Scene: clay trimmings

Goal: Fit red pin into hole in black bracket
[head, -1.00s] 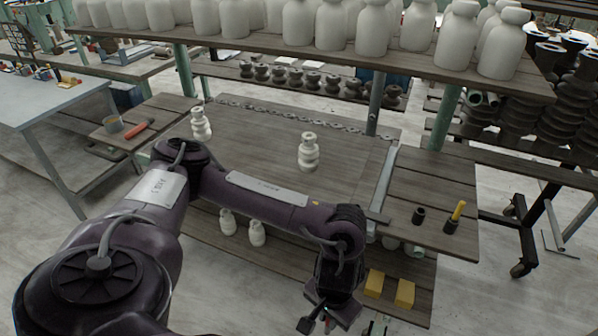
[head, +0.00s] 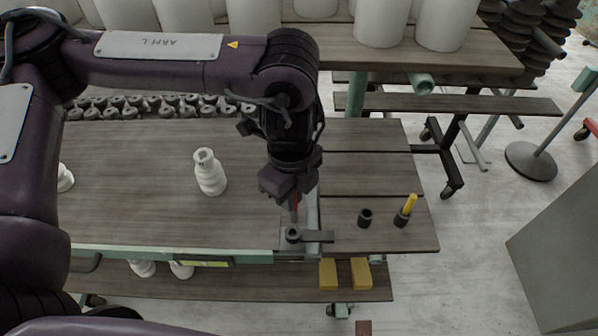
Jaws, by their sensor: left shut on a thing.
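My left gripper (head: 292,197) comes down from above, shut on the red pin (head: 294,208). The pin shows as a thin red piece below the fingers, roughly upright. The black bracket (head: 318,236) lies at the front edge of the wooden table, with its round hole end (head: 293,234) just below the pin. The pin's lower end is close over that hole; I cannot tell whether it touches or has entered. The fingers partly hide the pin. My right gripper is not in view.
On the right boards stand an empty black cup (head: 365,217) and a black holder (head: 401,219) with a yellow pin (head: 410,203). A white insulator (head: 209,172) stands left on the table. Yellow blocks (head: 328,273) lie on the lower shelf. A metal rail (head: 312,208) runs beside the bracket.

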